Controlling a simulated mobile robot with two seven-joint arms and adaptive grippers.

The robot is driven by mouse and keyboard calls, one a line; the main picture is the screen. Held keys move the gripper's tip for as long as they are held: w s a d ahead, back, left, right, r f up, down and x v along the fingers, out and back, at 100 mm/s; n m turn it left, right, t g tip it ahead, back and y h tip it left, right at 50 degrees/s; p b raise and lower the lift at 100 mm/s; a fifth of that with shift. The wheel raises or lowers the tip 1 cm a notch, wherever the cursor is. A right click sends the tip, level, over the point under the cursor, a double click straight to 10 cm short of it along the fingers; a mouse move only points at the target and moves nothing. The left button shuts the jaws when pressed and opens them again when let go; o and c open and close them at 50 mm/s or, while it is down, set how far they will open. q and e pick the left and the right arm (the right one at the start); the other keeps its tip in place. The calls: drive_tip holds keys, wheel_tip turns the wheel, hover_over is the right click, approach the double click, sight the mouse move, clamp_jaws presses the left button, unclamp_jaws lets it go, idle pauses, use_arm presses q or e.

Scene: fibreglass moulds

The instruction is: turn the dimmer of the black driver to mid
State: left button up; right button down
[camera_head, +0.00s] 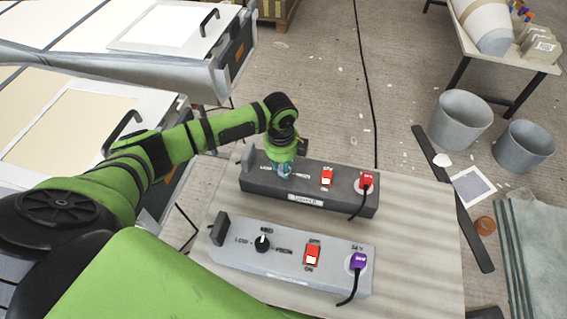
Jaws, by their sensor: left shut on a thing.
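The black driver (325,194) is a long dark box at the back of the light table, with a red rocker switch (327,177), a red plug (366,181) and a label plate on its front. My left gripper (283,171) points down onto the left part of its top face and is shut on the dimmer knob there. The gripper hides the knob, so its pointer setting cannot be seen. Parts of the printed scale show on either side of the gripper. My right gripper is not in view.
A grey driver (290,259) lies in front, with a black knob (262,243), a red switch (312,254) and a purple plug (358,262). The table's right side (425,240) is clear. Buckets (461,122) stand on the floor beyond.

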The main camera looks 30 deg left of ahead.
use_arm(q)
drive_tip(key=shift+s+d+r+n+p, duration=0.1)
drive_tip(key=shift+r+n+p, duration=0.05)
drive_tip(key=shift+n+p, duration=0.5)
drive_tip(key=n+p, duration=0.3)
drive_tip(key=shift+p, duration=0.35)
drive_tip(key=n+p, duration=0.3)
drive_tip(key=n, duration=0.1)
drive_tip(key=shift+d, duration=0.1)
drive_tip(key=n+p, duration=0.2)
drive_tip(key=n, duration=0.2)
drive_tip(key=shift+n+y+p, duration=0.25)
drive_tip(key=shift+y+p, duration=0.05)
drive_tip(key=shift+n+p, duration=0.95)
drive_tip(key=shift+n, duration=1.25)
drive_tip(key=shift+f, duration=0.2)
drive_tip(key=o, duration=1.1)
drive_tip(key=shift+w, duration=0.25)
drive_tip(key=shift+o, duration=0.2)
